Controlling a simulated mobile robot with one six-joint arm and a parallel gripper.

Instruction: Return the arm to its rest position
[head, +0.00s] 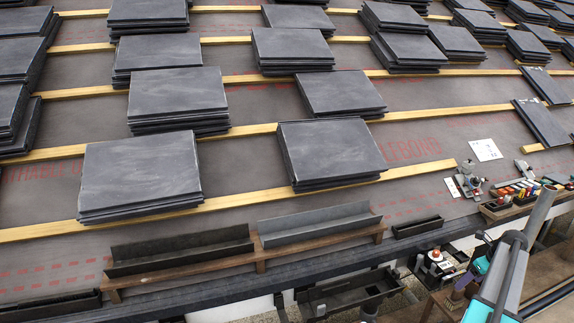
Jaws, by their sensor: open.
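Part of what looks like my arm, with grey and teal links, reaches up from the bottom edge at the lower right of the head view. I cannot make out my gripper in this view, nor anything held in it. Stacks of dark slate tiles stand on the roof, among them a near left stack (140,172) and a near middle stack (332,150). No part of the arm touches these stacks in the picture.
Wooden battens (60,231) cross the grey roof membrane (235,180). Two long dark troughs, one left (180,250) and one right (315,223), sit on a wooden rack at the eave. A tray of small coloured items (515,197) and a metal device (468,180) lie at right.

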